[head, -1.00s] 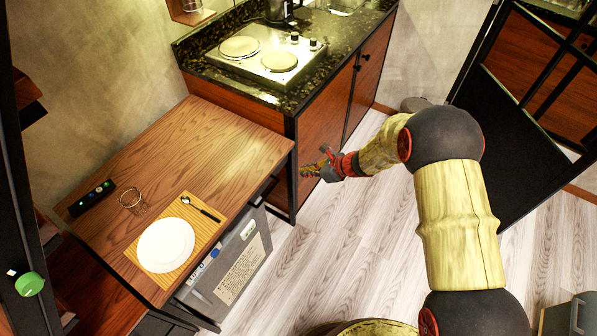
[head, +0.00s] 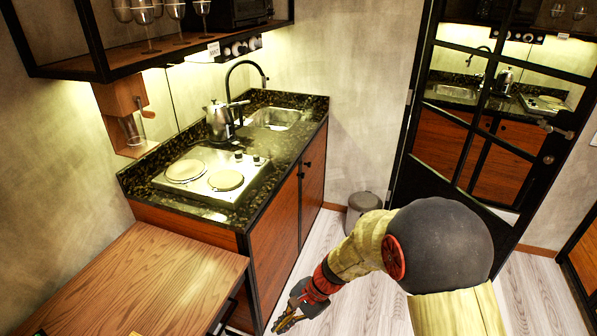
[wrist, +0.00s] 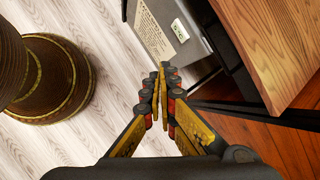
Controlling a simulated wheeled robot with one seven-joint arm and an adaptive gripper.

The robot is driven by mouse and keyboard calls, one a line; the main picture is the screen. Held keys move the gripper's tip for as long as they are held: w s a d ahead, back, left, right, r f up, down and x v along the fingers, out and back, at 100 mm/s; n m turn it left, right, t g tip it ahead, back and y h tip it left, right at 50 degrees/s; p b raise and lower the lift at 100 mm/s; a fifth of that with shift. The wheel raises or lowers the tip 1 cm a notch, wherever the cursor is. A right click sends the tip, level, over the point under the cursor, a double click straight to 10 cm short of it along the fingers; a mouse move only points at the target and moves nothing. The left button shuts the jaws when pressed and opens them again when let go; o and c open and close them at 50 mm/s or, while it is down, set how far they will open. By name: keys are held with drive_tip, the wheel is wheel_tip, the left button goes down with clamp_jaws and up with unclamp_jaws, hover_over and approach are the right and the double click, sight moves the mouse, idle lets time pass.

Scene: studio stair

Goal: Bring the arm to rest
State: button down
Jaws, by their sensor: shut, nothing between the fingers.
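My gripper (head: 287,322) is low in the head view, in front of the wooden cabinet below the counter and right of the wooden table (head: 150,285). In the wrist view my gripper (wrist: 162,72) has its fingers together with nothing between them. It points over the pale floor, apart from the grey box (wrist: 172,30) and the table edge (wrist: 285,45). My arm is bent, with its dark elbow joint at the lower right of the head view.
A dark stone counter (head: 225,203) carries a hotplate (head: 210,175), a kettle (head: 217,120) and a sink (head: 275,117). A bin (head: 362,205) stands by the wall. A black-framed glass door (head: 480,110) is at right. Open floor (head: 345,300) lies around my arm.

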drive_tip(key=s+d+r+n+t+h, duration=0.2)
drive_tip(key=s+d+r+n, duration=0.1)
drive_tip(key=s+d+r, duration=0.2)
drive_tip(key=s+d+r+n+t+h, duration=0.2)
drive_tip(key=s+d+r, duration=0.4)
drive_tip(key=d+r, duration=0.4)
drive_tip(key=s+d+r+n+t+h, duration=0.2)
drive_tip(key=d+r, duration=0.6)
drive_tip(key=r, duration=0.6)
drive_tip(key=s+n+t, duration=0.1)
drive_tip(key=s+n, duration=0.1)
drive_tip(key=s, duration=0.1)
drive_tip(key=shift+s+d+r, duration=0.25)
drive_tip(key=shift+s, duration=0.1)
